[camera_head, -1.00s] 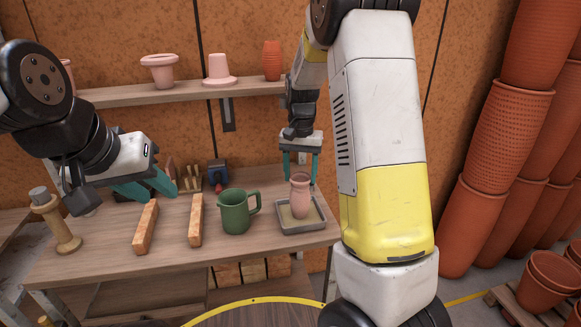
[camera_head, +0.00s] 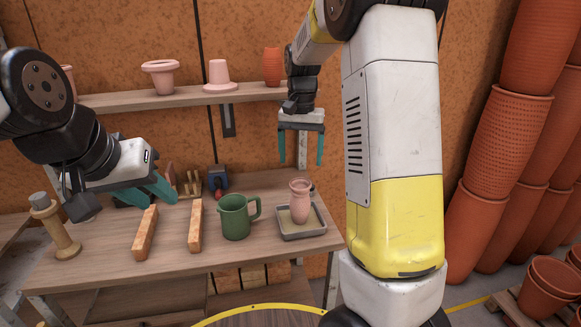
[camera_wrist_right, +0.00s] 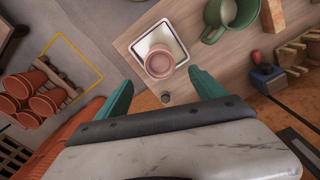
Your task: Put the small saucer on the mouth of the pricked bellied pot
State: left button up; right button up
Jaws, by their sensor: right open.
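A pink bellied pot (camera_head: 300,207) with a narrower neck stands upright in a shallow grey tray (camera_head: 287,236) at the table's right end. The wrist view shows this pot (camera_wrist_right: 159,62) from above, with a round pink top; I cannot tell whether its mouth is bare or covered. I cannot make out pricked marks or a separate small saucer. My right gripper (camera_head: 301,160) is open and empty, pointing down above and behind the pot; its fingers also show in the wrist view (camera_wrist_right: 160,82). My left gripper (camera_head: 150,191) is open over the table's left part, holding nothing visible.
A green mug (camera_head: 235,217) stands left of the tray. Two brick-coloured bars (camera_head: 195,226) lie farther left, beside a wooden spool-like stand (camera_head: 58,230). Pink and terracotta pots stand on the shelf (camera_head: 180,97).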

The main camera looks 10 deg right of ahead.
jog(key=s+r+n+t+y, duration=0.2)
jog(key=s+r+t, duration=0.1)
jog(key=s+r, duration=0.85)
jog(key=s+a+f+n+t, duration=0.2)
jog(key=s+f+t, duration=0.1)
jog(key=s, duration=0.9)
jog(key=shift+s+f+n, duration=0.4)
jog(key=shift+a, duration=0.1)
